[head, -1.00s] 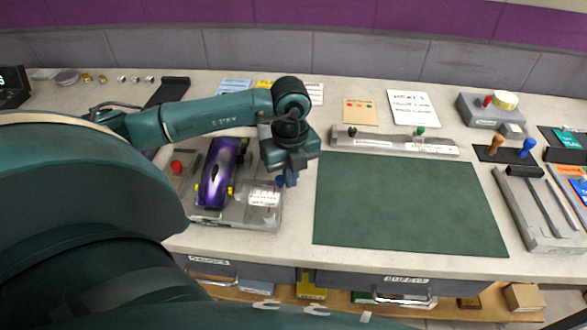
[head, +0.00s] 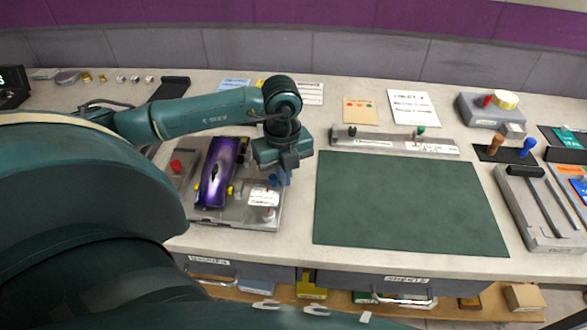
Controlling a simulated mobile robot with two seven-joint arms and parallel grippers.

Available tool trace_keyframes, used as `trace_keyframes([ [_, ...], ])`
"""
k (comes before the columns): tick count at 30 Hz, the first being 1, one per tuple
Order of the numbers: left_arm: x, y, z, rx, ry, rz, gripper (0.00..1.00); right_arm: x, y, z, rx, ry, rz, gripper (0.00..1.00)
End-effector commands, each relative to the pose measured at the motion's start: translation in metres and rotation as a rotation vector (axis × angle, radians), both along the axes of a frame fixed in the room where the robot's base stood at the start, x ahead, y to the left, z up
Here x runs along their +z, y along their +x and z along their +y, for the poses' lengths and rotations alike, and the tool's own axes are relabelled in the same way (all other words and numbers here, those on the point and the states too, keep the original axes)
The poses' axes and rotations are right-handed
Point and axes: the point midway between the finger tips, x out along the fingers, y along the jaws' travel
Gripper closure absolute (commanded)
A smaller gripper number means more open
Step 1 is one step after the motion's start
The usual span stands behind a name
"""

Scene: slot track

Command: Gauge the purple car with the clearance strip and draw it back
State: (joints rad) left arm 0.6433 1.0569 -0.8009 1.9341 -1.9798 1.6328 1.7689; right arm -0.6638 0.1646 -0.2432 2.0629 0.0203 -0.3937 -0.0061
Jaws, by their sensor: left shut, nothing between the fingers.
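The purple car (head: 217,172) with yellow wheels sits on a grey fixture (head: 205,217) at the left of the bench. My left gripper (head: 282,180) is shut and empty just right of the car, low over the fixture's right side. A small blue knob (head: 272,179) is close beside its fingertips; I cannot tell whether they touch. A white label (head: 263,197) lies on the fixture below the fingers. I cannot make out for certain which piece is the clearance strip. My right gripper is not in view.
A dark green mat (head: 405,205) lies clear in the middle. A long grey bar (head: 385,143) with knobs lies behind it. A grey tray with black-handled rods (head: 545,215) is at the right. A red knob (head: 176,167) stands left of the car.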

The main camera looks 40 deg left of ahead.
Motion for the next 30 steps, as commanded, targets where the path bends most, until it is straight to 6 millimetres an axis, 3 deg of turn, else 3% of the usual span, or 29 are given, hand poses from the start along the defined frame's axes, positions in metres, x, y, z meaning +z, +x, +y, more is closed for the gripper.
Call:
trace_keyframes([
  [30, 0.0, -0.007, 0.012, 0.001, 0.0, 0.001, 1.0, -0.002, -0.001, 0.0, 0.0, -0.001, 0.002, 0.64],
])
